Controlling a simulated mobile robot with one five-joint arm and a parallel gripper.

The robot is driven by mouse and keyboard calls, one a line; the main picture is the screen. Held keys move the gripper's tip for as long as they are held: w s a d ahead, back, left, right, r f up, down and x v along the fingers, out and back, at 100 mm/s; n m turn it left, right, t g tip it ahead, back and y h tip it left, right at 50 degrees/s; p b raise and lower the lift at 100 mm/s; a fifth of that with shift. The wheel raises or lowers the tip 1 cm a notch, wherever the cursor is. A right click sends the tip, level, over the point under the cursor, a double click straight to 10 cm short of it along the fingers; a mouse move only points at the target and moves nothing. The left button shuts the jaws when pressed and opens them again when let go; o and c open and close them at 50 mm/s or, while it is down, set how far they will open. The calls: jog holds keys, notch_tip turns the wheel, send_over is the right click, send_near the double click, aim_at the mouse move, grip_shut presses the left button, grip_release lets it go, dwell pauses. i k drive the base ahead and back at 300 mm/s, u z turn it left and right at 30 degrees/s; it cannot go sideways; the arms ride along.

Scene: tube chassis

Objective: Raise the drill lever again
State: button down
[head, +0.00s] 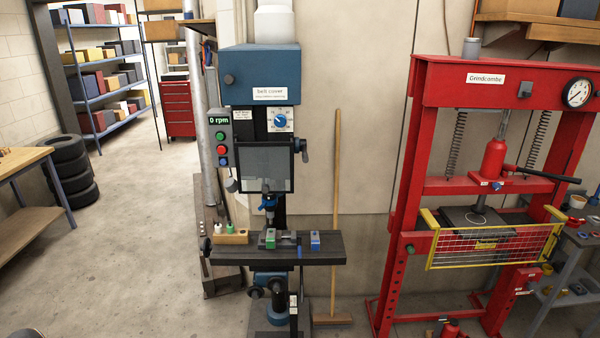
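The blue drill press (262,75) stands upright against the wall, left of centre. A black lever with a knob (304,154) shows at the right side of its head, beside the clear guard (265,168). Whether this is the drill lever, and how far it is raised, I cannot tell at this size. Another grey handle end (232,185) shows left of the guard. The blue chuck (267,201) hangs below the guard, above the dark table (325,249). The display (218,121) reads 0 rpm. My gripper is not in view.
Green and blue blocks (315,240) lie on the drill table, with a wooden holder (232,237) at its left. A broom (335,200) leans right of the drill. A red press (425,190) stands further right.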

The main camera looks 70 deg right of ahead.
aim_at(302, 141)
jog(key=u, duration=0.1)
jog(key=k, duration=1.4)
jog(key=z, duration=0.5)
jog(key=i, duration=0.55)
